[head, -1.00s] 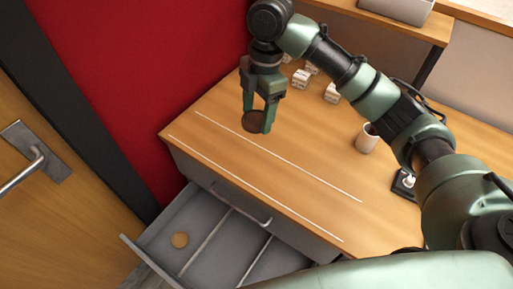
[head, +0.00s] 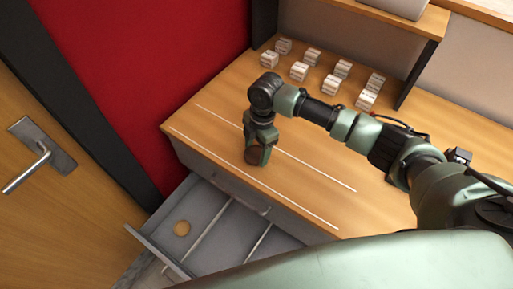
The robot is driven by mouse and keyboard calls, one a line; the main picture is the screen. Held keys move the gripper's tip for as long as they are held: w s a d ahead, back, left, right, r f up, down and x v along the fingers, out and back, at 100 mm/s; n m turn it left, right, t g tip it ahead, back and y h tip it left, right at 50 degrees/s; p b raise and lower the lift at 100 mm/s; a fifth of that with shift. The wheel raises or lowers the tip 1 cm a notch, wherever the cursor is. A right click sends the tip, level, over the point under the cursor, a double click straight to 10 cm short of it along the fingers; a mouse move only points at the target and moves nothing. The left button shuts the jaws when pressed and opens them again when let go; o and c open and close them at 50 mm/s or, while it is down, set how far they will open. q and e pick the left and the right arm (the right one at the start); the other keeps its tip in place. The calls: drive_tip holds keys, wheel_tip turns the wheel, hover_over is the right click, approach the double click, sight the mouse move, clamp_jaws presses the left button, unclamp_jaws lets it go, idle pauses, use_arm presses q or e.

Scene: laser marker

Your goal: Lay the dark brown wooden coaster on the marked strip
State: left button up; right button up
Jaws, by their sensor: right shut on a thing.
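The dark brown coaster (head: 253,156) is between the fingers of my right gripper (head: 260,153). The gripper is shut on it and points down, low over the marked strip (head: 205,133). The strip is the band of desk top between two white lines along the front edge. The coaster appears inside the band, tilted rather than flat. I cannot tell whether it touches the desk. My left gripper is not in view.
An open grey drawer (head: 185,258) below the desk front holds a light round coaster (head: 182,228) in its left compartment. Several small white blocks (head: 299,71) stand at the back of the desk. A door with a handle (head: 40,158) is at the left.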

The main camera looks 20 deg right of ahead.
sight(260, 151)
drive_tip(key=shift+f, duration=0.15)
drive_tip(key=o, duration=1.4)
drive_tip(key=shift+f, duration=0.1)
drive_tip(key=shift+c, duration=0.2)
wheel_tip(260, 151, up, 12)
drive_tip(key=d+b, duration=0.1)
drive_tip(key=b, duration=0.1)
drive_tip(key=shift+w+d, duration=0.15)
drive_tip(key=shift+w, duration=0.05)
